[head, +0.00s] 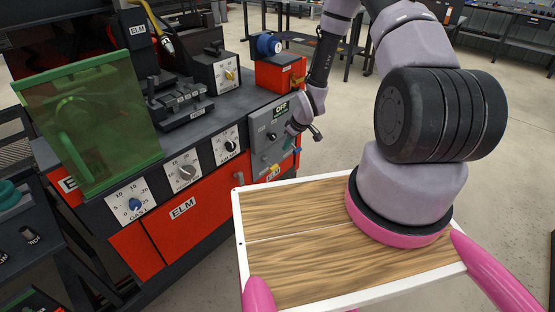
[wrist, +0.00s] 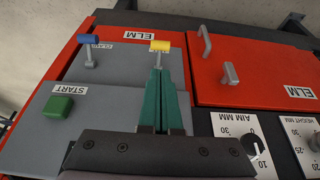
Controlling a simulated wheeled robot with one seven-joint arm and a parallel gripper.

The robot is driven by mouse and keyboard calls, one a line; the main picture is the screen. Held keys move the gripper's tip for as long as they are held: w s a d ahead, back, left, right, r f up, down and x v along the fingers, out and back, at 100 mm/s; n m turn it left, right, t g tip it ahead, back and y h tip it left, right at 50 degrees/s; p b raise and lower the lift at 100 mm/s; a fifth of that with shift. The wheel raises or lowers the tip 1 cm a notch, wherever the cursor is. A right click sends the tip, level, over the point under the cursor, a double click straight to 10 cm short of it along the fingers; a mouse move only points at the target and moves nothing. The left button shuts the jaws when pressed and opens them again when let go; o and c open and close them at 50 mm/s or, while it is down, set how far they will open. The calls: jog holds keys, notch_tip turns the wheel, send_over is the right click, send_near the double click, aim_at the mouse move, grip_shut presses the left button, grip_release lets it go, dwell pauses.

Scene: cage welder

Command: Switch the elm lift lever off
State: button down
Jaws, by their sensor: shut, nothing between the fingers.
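The elm welder's grey side panel (head: 262,128) has a yellow-tipped lever (wrist: 160,46), which shows low on the panel in the head view (head: 273,171). No lift label is readable, so I cannot confirm this is the lift lever. A blue-tipped lever (wrist: 88,40) stands beside it, over a partly readable label. My gripper (wrist: 158,78) is shut and empty. Its teal fingertips line up with the yellow lever's stem in the wrist view; I cannot tell if they touch. In the head view the fingertips (head: 289,143) are in front of the panel, partly hidden by my wrist.
A green START button (wrist: 59,106) is left of my fingers. A red ELM panel with grey handles (wrist: 231,74) and a white AIM MM dial (wrist: 240,135) are to the right. An OFF sign (head: 281,108) tops the grey panel. Open floor (head: 345,135) lies beyond.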

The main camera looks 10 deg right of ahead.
aim_at(275, 169)
jog(key=x, duration=1.4)
jog(key=shift+f, duration=0.65)
jog(key=shift+s+f, duration=0.2)
jog(key=shift+f, duration=0.2)
